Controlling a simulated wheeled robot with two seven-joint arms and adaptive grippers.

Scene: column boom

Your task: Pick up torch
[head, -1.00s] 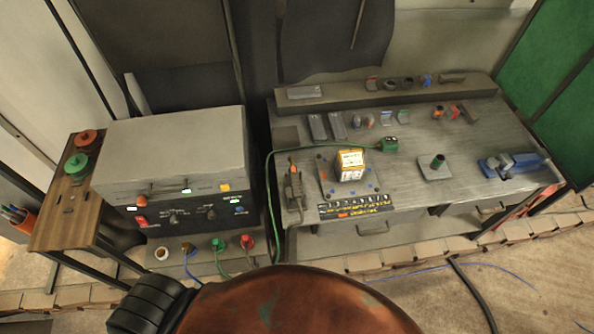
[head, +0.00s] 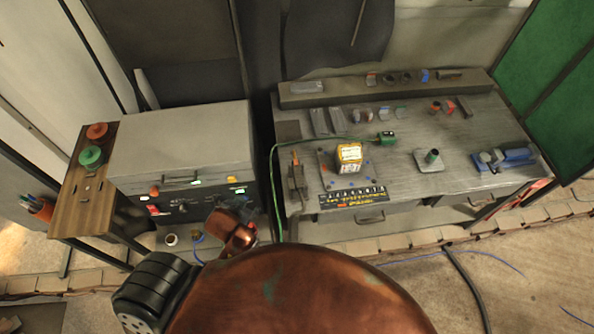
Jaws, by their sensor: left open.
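A dark upright tool with an orange tip (head: 296,181) stands at the left end of the workbench (head: 460,120). It may be the torch, but it is too small to be sure. A green cable runs along the bench edge near it to a green plug-like piece (head: 386,139). My left gripper (head: 232,226), copper and dark, is in front of the grey machine, left of the bench and apart from the tool. It is open, and nothing shows in it. My right gripper is not in view.
The grey machine (head: 180,140) with a lit control panel stands left of the bench. A yellow-white box (head: 349,157) sits on a plate right of the tool. A wooden side table (head: 82,200) holds red and green knobs. A blue vise-like tool (head: 503,158) lies at the right.

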